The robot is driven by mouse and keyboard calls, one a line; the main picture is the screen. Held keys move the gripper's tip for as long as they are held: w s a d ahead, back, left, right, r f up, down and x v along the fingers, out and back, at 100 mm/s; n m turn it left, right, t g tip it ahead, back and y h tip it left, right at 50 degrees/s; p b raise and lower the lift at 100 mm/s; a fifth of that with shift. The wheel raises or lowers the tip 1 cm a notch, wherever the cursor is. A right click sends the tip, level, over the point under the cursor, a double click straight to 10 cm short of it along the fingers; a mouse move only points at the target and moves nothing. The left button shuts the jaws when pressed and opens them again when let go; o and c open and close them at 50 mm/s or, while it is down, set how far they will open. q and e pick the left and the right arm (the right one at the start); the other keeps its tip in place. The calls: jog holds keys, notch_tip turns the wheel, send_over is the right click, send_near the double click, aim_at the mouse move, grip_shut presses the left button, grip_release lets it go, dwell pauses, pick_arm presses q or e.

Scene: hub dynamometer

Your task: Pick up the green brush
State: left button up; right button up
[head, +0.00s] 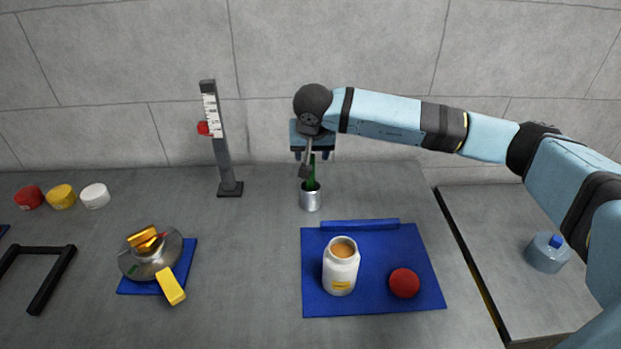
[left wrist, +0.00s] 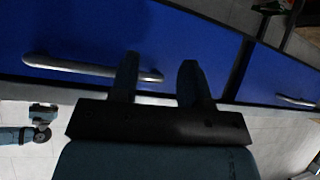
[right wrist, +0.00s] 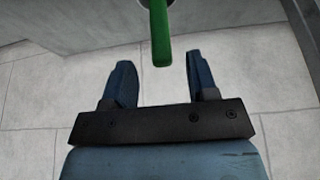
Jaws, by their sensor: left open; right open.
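The green brush (head: 311,174) stands upright in a small silver metal cup (head: 310,196) near the back middle of the table. In the right wrist view the green handle (right wrist: 160,35) comes in from the top, and its end lies between and just beyond my open fingers. My right gripper (head: 312,156) is open at the brush, behind or around its upper part; contact cannot be told. It also shows in the right wrist view (right wrist: 160,82). My left gripper (left wrist: 157,78) is open and empty in front of blue drawer fronts; the head view does not show it.
A blue mat (head: 317,300) in front of the cup bears an open white jar (head: 341,271) and a red lid (head: 404,283). A gauge post (head: 222,150) stands left of the cup. A metal dish (head: 140,265) with yellow pieces lies at left. Table between is clear.

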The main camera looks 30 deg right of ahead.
aim_at(311, 161)
jog(key=x, duration=0.5)
jog(key=shift+w+f, duration=0.1)
jog(key=shift+w, duration=0.1)
grip_shut()
